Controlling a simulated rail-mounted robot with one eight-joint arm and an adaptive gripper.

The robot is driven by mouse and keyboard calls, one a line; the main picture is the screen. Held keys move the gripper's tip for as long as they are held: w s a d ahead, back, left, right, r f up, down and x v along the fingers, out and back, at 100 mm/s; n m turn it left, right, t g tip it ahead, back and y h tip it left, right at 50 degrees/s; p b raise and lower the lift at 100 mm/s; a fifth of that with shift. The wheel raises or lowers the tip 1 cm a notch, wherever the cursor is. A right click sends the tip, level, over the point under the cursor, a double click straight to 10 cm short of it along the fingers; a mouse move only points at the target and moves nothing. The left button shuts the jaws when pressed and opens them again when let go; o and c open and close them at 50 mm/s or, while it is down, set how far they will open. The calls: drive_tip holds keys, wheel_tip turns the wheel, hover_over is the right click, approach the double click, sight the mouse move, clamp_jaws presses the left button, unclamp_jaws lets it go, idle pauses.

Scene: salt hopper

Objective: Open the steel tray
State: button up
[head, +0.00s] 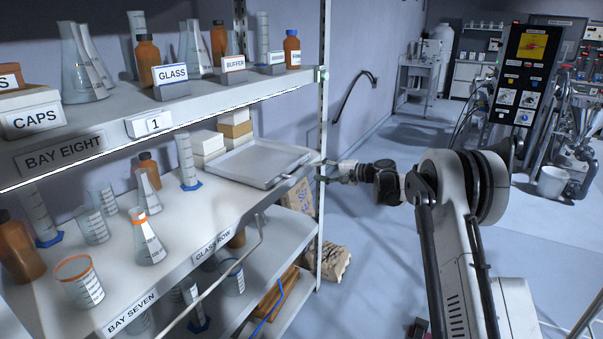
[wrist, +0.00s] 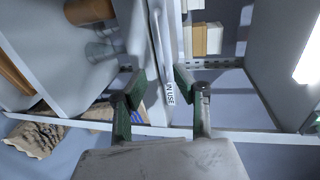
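The steel tray (head: 262,158) is a shallow grey pan on the upper working shelf in the head view, at the shelf's right end. In the wrist view, a pale edge or bar that appears to be the tray's (wrist: 158,45) runs between my fingers, with an "IN USE" label (wrist: 169,93) on it. My gripper (head: 323,171) is at the tray's right end, beside the shelf upright. In the wrist view, my gripper (wrist: 156,78) has its two dark green fingers apart, one on each side of the bar. I cannot tell whether either finger touches it.
White and tan boxes (head: 208,142) stand behind the tray. Flasks, a blue-footed cylinder (head: 187,160) and brown bottles stand left of it. The shelf upright (head: 324,120) is close to my gripper. A crumpled bag (head: 328,262) lies below. The floor behind my arm is mostly clear.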

drive_tip(key=x, duration=0.7)
drive_tip(key=shift+w+a+b, duration=0.2)
drive_tip(key=shift+a+b, duration=0.1)
drive_tip(key=shift+a, duration=0.05)
clamp_jaws()
